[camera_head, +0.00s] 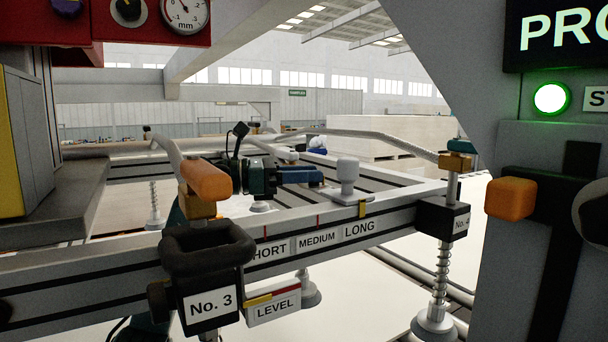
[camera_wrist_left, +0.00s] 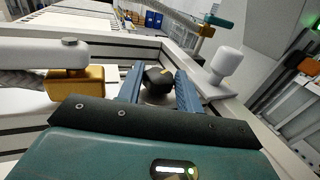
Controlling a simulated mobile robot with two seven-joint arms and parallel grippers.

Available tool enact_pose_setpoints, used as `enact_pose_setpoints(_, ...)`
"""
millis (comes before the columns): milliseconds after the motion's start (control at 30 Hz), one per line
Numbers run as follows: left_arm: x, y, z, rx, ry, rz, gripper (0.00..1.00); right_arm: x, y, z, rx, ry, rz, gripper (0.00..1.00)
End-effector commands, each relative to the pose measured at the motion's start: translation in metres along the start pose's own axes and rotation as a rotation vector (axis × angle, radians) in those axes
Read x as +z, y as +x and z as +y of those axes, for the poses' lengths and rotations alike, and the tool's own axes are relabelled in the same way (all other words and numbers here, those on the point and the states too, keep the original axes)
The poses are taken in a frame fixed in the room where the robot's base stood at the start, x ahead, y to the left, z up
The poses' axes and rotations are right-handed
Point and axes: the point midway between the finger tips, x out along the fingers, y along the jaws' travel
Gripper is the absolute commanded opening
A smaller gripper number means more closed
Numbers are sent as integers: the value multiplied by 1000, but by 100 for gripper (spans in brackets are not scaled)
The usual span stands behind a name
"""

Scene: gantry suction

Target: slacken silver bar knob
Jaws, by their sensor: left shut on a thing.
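My left gripper (camera_head: 318,176), teal with blue fingers, reaches in over the gantry frame from the left. In the left wrist view its two fingers (camera_wrist_left: 160,72) stand on either side of a black knob (camera_wrist_left: 158,80) with a pale mark on top, and are shut on it. This knob is hidden or too small to tell in the head view. A pale grey handle (camera_head: 347,172) stands upright on the front bar (camera_head: 390,218), right of the gripper; it also shows in the left wrist view (camera_wrist_left: 228,62), apart from the fingers. My right gripper is not in view.
An orange handle (camera_head: 205,180) and the black No. 3 block (camera_head: 207,265) stand at the front left. The No. 4 suction post (camera_head: 442,260) is at the right. A hose (camera_head: 380,136) arches behind the gripper. A grey post with an orange knob (camera_head: 510,198) borders the right.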

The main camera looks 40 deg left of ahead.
Motion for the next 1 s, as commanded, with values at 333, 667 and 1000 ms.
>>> enact_pose_setpoints(333,-5,0,-4,150,7,5,13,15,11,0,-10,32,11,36)
enact_pose_setpoints(667,-3,2,-9,400,11,4,13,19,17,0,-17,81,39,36)
enact_pose_setpoints(1000,0,4,-12,584,4,2,13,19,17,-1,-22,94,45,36)
